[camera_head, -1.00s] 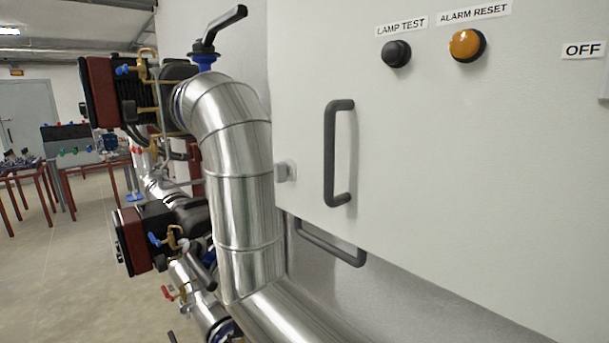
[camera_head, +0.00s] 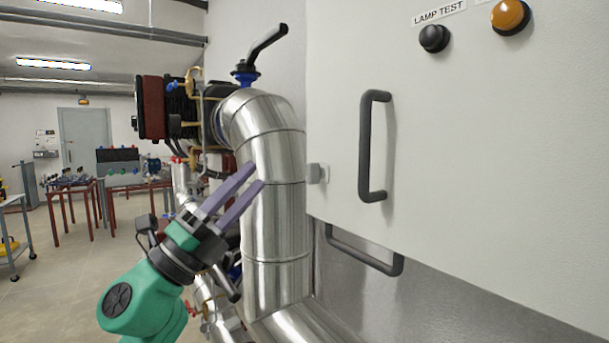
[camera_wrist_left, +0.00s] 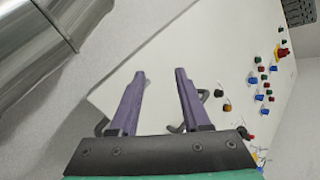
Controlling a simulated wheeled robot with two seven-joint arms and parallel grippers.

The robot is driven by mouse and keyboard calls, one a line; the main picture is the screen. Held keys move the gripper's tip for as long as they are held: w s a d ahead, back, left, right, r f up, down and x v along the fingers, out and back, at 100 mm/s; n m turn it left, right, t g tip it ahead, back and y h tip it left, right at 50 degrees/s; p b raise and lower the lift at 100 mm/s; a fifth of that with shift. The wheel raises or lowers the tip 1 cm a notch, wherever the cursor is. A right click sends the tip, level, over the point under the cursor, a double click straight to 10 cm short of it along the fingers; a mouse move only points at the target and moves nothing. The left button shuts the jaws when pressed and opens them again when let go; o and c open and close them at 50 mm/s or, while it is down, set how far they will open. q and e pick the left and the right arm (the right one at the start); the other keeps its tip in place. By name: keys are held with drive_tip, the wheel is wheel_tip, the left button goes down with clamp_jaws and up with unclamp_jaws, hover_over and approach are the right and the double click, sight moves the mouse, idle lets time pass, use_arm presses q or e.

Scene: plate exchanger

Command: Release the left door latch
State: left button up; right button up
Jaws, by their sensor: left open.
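The cabinet door (camera_head: 470,130) is a large pale panel with a dark vertical handle (camera_head: 368,146). A small grey latch (camera_head: 317,173) sits at the door's left edge, beside the silver pipe. My left gripper (camera_head: 256,174) is open and empty. Its two purple fingers point up and right, in front of the pipe, to the left of the latch and apart from it in the picture. In the left wrist view the open fingers (camera_wrist_left: 160,73) stand before the pale cabinet (camera_wrist_left: 150,100); I cannot make out the latch there. My right gripper is not in view.
A thick silver pipe (camera_head: 275,215) bends down close beside the cabinet's left edge. A second dark handle (camera_head: 364,250) is below the door. A black lamp test button (camera_head: 434,38) and an orange button (camera_head: 510,16) are above. Open floor lies at the left.

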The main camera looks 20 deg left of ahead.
use_arm(q)
wheel_tip(320, 180, up, 3)
drive_tip(key=s+d+m+g+h, duration=0.35)
drive_tip(key=m+g, duration=0.25)
drive_tip(key=m, duration=0.3)
drive_tip(key=m+g+y, duration=0.1)
drive_tip(key=m+y, duration=0.4)
drive_tip(key=y, duration=0.2)
approach(318, 171)
drive_tip(key=shift+g+h, duration=0.3)
drive_tip(key=shift+h, duration=0.05)
drive_tip(key=w+d+p, duration=0.1)
drive_tip(key=w+p, duration=0.1)
drive_tip(key=w+d+r+p, duration=0.1)
drive_tip(key=w+p, duration=0.1)
drive_tip(key=w+d+p, duration=0.1)
drive_tip(key=w+p, duration=0.1)
drive_tip(key=p, duration=0.1)
drive_tip(key=shift+w+d+r, duration=0.1)
drive_tip(key=shift+d+r, duration=0.25)
drive_tip(key=shift+r, duration=0.05)
drive_tip(key=shift+w+d+f, duration=0.2)
drive_tip(key=shift+w+d, duration=0.05)
drive_tip(key=shift+w, duration=0.1)
drive_tip(key=shift+s+a, duration=0.1)
clamp_jaws()
